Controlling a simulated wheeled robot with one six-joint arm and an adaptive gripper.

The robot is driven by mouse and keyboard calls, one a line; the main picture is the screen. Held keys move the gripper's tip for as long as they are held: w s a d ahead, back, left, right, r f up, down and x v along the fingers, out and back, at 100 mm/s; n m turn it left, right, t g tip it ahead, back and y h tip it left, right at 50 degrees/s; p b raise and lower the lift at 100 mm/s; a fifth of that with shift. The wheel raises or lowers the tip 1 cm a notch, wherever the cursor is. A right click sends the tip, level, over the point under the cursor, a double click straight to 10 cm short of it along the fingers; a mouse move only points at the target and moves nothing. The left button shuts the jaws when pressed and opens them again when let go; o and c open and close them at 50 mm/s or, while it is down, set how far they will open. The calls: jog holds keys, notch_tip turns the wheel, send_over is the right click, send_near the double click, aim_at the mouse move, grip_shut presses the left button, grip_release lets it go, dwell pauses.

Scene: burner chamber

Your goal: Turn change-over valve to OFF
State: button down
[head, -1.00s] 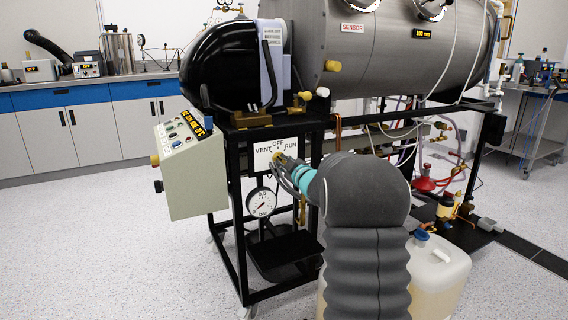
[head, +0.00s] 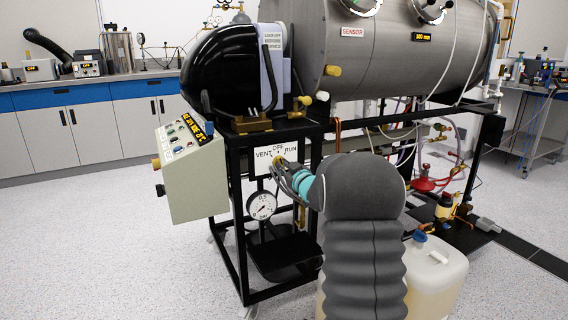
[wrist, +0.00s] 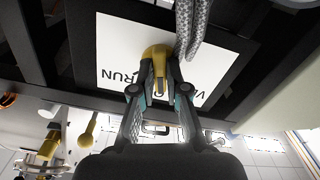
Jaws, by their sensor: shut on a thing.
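The change-over valve's yellow handle (wrist: 157,58) sits on a white plate (wrist: 115,38) lettered VENT, OFF and RUN, which looks upside down in the wrist view. My gripper (wrist: 158,88) is shut on the handle, one finger on each side of it. In the head view the plate (head: 263,153) is on the black frame, and my gripper (head: 279,164) reaches it from the lower right, just under the OFF lettering. My fingers hide part of the lettering in the wrist view. Which mark the handle points at is hard to tell.
A round pressure gauge (head: 262,205) hangs just below the plate. A grey control box (head: 190,170) is to the left, and a large steel chamber (head: 400,50) is above. Grey braided hoses (wrist: 190,28) run close beside the handle. A whitish jug (head: 437,275) stands at lower right.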

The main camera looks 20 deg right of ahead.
jog(key=shift+m+p, duration=0.75)
jog(key=shift+m, duration=0.85)
jog(key=c, duration=1.2)
grip_release()
jog(key=s, duration=1.2)
jog(key=shift+d, duration=0.15)
